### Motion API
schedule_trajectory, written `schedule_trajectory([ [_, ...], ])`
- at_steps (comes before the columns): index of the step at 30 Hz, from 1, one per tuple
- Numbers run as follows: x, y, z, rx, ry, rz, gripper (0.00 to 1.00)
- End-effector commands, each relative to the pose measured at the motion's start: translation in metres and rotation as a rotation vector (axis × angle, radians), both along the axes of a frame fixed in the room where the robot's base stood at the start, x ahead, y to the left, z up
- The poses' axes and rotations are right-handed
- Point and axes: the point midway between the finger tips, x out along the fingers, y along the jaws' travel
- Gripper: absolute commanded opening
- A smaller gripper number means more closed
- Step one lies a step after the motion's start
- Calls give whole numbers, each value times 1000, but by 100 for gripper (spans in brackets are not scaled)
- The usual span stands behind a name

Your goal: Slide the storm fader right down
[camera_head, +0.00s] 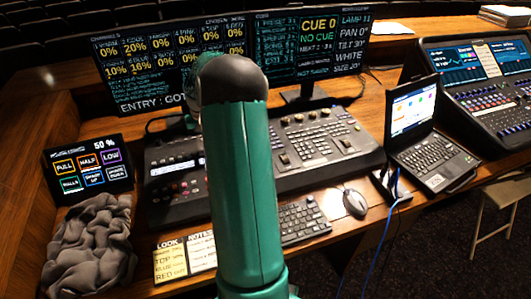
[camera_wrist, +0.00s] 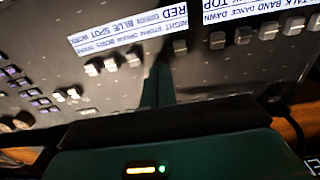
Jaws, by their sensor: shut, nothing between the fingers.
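In the wrist view the printed strip (camera_wrist: 120,38) is upside down and carries the word STORM among other names. Fader caps line up below it, including one left of my fingers (camera_wrist: 133,59) and one right of them (camera_wrist: 180,47). My gripper (camera_wrist: 160,66) is shut and empty, its green fingers reaching in between these two caps. The storm fader's cap cannot be made out; the fingers cover the spot under its name. Contact cannot be told. In the head view the fader desk (camera_head: 171,169) is partly behind my green arm, and my gripper is hidden.
A larger console (camera_head: 318,140) stands right of my arm, with monitors (camera_head: 310,55) behind. A keyboard (camera_head: 303,221), mouse (camera_head: 354,202) and laptop (camera_head: 422,135) lie to the right. A touch panel (camera_head: 88,165) and grey cloth (camera_head: 88,245) are at left. Note cards (camera_head: 170,258) lie in front.

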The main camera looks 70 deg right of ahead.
Motion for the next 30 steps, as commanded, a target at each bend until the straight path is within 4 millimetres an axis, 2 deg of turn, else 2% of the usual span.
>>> schedule_trajectory([
  [13, -10, 12, -3, 4, 3, 0, 0],
  [30, -12, 14, -4, 6, 4, 0, 0],
])
